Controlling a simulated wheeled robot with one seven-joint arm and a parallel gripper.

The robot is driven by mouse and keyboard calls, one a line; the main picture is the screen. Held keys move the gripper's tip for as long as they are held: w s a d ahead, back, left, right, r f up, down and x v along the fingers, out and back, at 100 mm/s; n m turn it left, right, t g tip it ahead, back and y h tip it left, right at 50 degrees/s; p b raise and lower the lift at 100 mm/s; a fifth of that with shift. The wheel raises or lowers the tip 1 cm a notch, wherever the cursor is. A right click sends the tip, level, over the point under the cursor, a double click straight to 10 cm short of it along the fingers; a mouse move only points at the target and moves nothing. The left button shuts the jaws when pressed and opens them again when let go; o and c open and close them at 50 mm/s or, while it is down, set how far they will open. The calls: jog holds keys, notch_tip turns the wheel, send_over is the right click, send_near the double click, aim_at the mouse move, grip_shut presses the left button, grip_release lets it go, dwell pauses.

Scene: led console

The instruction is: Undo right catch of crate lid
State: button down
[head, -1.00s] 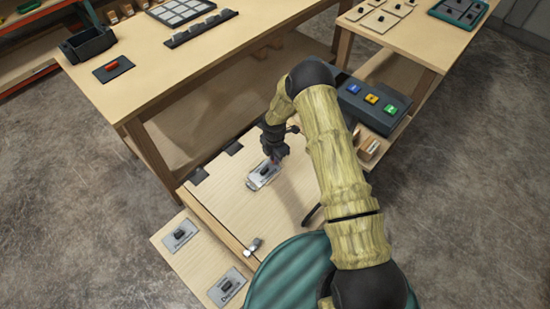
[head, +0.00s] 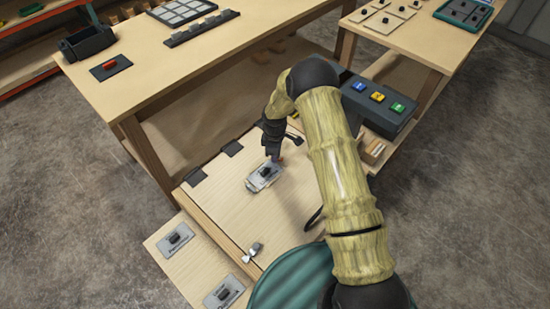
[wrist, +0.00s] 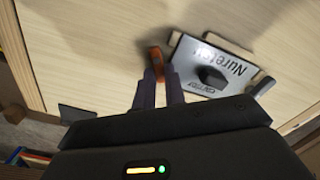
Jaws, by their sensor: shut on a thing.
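The crate lid (head: 225,205) is a pale wooden panel, shut, with dark hinges along its far left edge. A silver catch (head: 252,251) shows at its near edge; the right part of that edge is hidden behind my arm, and I see no second catch. A grey label plate (head: 262,178) with a dark knob lies on the lid; it also shows in the wrist view (wrist: 210,70). My gripper (head: 276,157) points down just beyond the plate. In the wrist view its fingers (wrist: 158,90) are close together on a small orange-brown piece (wrist: 156,62) beside the plate.
Two label plates with dark knobs (head: 174,238) sit on a board left of the crate. A console with blue, yellow and green buttons (head: 377,97) stands behind my arm at the right. A large wooden table (head: 140,90) is beyond. A green ribbed round shape (head: 295,280) fills the near side.

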jog(key=m, duration=0.1)
jog(key=m+b, duration=0.1)
jog(key=m, duration=0.1)
jog(key=shift+w+d+m, duration=0.1)
jog(key=shift+w+m, duration=0.2)
jog(key=shift+w, duration=0.05)
jog(key=shift+w+d+m+b, duration=0.15)
jog(key=shift+m+b, duration=0.15)
jog(key=shift+m, duration=0.5)
jog(key=shift+w+m+b, duration=0.1)
jog(key=shift+m+b, duration=0.15)
jog(key=shift+m, duration=0.55)
jog(key=shift+r, duration=0.1)
jog(key=c, duration=1.5)
grip_release()
jog(key=shift+o, duration=0.2)
notch_tip(320, 180, up, 17)
jog(key=shift+r+b, duration=0.2)
jog(key=shift+b, duration=0.25)
